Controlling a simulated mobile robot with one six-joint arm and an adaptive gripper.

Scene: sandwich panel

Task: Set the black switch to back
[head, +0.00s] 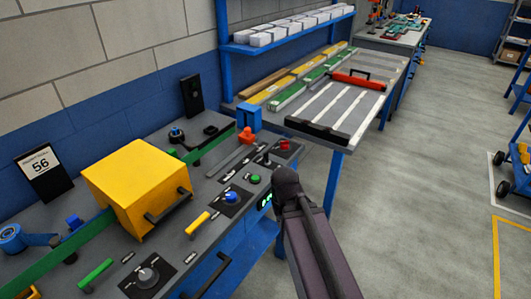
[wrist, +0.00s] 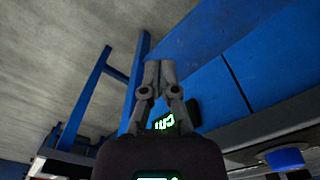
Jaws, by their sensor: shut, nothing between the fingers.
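The black switch (head: 265,158) looks like a small dark lever on a plate at the right end of the control bench, near the red button. It is small, and its exact setting cannot be told. My gripper (wrist: 158,68) is shut and empty in the wrist view, its fingertips together. In the head view my arm's dark end (head: 286,184) is just off the bench's front right edge, right of and nearer than the switch; the fingertips are not clear there. I cannot make out the switch in the wrist view.
A red button (head: 284,146), a green button (head: 254,179) and a blue knob (head: 231,197) lie near the switch. A yellow box (head: 136,185) stands on the bench. A green-lit display (wrist: 163,125) is behind my fingers. Open floor lies right.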

